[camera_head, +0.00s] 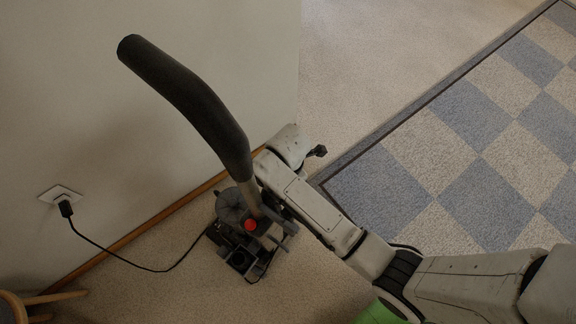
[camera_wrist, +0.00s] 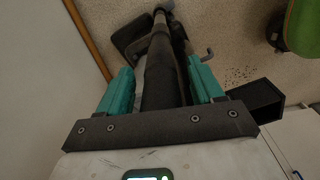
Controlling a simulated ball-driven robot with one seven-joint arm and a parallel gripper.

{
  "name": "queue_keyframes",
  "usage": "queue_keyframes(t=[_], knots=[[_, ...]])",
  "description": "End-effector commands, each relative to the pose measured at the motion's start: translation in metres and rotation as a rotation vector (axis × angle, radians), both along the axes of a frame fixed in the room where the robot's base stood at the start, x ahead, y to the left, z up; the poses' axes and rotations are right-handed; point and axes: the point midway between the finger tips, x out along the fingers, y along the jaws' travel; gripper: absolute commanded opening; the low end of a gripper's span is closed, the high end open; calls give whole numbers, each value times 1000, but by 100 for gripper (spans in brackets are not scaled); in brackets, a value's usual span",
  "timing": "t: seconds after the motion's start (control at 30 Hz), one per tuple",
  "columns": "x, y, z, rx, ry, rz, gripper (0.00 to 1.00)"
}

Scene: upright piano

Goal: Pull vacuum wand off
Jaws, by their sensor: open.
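The vacuum wand (camera_head: 190,97) is a long, dark, curved tube that rises from the vacuum cleaner and leans to the upper left. The vacuum cleaner (camera_head: 251,225) is grey and black with a red knob, and stands on the carpet near the wall. In the wrist view, my gripper (camera_wrist: 163,80) has its teal fingers spread, one on each side of the dark wand (camera_wrist: 160,85). I cannot tell whether either finger touches it. In the head view my arm reaches from the right to behind the wand, and the fingers are hidden there.
A black cord (camera_head: 130,263) runs from the wall outlet (camera_head: 61,196) to the vacuum cleaner. The wall (camera_head: 60,110) stands close on the left. Wooden furniture (camera_head: 15,308) is at the lower left. A checkered rug (camera_head: 460,160) lies to the right, with clear floor beyond.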

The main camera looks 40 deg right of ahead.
Motion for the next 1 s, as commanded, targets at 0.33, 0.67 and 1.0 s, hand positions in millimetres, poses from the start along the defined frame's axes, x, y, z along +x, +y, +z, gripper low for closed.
queue_keyframes(t=[0.33,0.67,1.0], knots=[[0,0,-51,0,0,-1,66],[0,0,-59,0,-1,-2,66],[0,0,-59,0,-1,-2,45]])
